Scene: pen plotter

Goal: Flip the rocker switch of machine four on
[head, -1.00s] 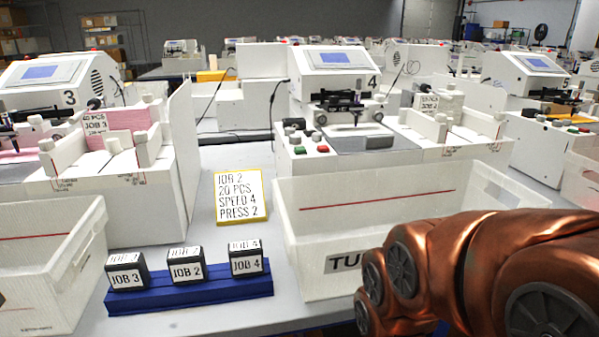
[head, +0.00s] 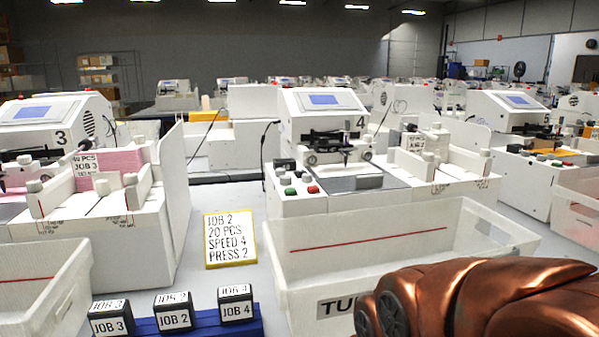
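Machine four (head: 325,115) stands at the middle, white, with a blue screen on its sloped top and a "4" on its front. Its front panel carries a green button (head: 290,191), a red button (head: 313,189) and grey knobs. A small dark block (head: 285,164) sits at the panel's back left; I cannot tell whether it is the rocker switch. No rocker switch or its position can be made out clearly. My copper arm fills the lower right, in front of the white bin. My gripper is out of view.
A white bin (head: 360,241) with a red line stands before machine four. A yellow-framed job card (head: 231,239) stands left of it. A blue holder (head: 205,325) with JOB blocks is in front. Machine three (head: 48,121) is at left, another machine (head: 508,113) at right.

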